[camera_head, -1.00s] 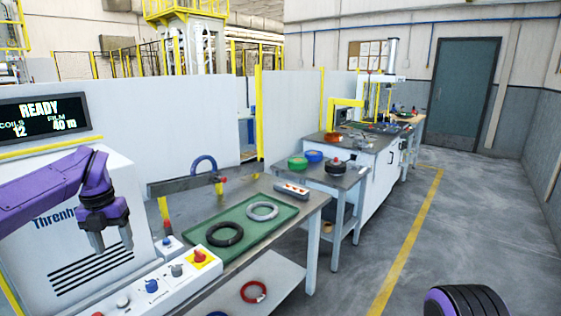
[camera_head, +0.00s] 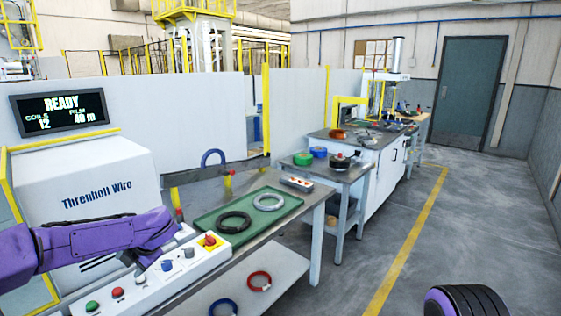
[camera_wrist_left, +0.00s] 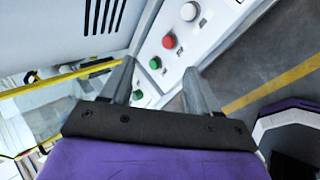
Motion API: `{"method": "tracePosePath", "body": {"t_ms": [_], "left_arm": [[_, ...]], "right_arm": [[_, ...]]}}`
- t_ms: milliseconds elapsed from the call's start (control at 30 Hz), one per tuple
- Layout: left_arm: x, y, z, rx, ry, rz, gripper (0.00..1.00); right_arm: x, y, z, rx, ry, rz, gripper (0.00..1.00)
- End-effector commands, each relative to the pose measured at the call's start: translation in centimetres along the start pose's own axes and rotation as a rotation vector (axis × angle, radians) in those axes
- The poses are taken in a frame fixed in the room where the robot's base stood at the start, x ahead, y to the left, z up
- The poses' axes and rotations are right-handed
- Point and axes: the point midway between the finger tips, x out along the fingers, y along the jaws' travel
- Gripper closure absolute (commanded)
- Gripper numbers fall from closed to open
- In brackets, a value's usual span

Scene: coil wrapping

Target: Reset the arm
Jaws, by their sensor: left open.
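My left arm (camera_head: 95,240) comes in from the left in the head view, in front of the Threnholt Wire machine. Its jaws are mostly hidden behind the wrist there, close to the button panel (camera_head: 152,290). In the left wrist view my left gripper (camera_wrist_left: 158,84) is open, with nothing between its two grey fingers. Beyond the fingers are a green button (camera_wrist_left: 155,63), a red button (camera_wrist_left: 168,41) and a white knob (camera_wrist_left: 188,11). I cannot tell how far the fingertips are from the panel. My right gripper is not in view.
The machine (camera_head: 85,185) and its READY display (camera_head: 60,108) stand at left. A green tray (camera_head: 205,222) on the bench holds a black coil (camera_head: 234,222) and a grey coil (camera_head: 268,202). Red and blue coils lie on the shelf below.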

Motion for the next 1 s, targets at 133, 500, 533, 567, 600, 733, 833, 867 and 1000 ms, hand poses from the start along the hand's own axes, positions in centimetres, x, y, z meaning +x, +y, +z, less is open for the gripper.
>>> {"method": "tracePosePath", "body": {"t_ms": [133,500,533,567,600,733,833,867,1000], "left_arm": [[3.9,-7.5,-0.6,0.374,-0.085,0.197,0.39],[12.2,-33.4,-15.9,1.531,-0.417,0.262,0.39],[12.5,-35.0,-18.1,1.613,-0.44,0.236,0.39],[12.8,-36.5,-20.4,1.691,-0.46,0.207,0.39],[13.2,-38.1,-23.3,1.788,-0.482,0.166,0.39],[13.9,-41.0,-31.8,2.024,-0.504,0.04,0.39],[15.1,-41.5,-35.5,2.115,-0.468,-0.017,0.39],[15.5,-41.8,-36.1,2.133,-0.463,-0.024,0.39],[15.4,-42.2,-36.7,2.144,-0.464,-0.041,0.39]], "right_arm": [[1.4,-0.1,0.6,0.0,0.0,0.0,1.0],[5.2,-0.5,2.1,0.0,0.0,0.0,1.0],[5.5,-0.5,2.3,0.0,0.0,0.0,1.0],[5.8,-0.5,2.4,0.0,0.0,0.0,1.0],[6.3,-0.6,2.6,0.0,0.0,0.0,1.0],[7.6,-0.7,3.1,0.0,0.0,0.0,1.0],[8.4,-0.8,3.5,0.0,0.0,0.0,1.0],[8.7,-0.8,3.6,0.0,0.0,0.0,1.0],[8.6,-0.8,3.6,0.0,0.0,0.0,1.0]]}}
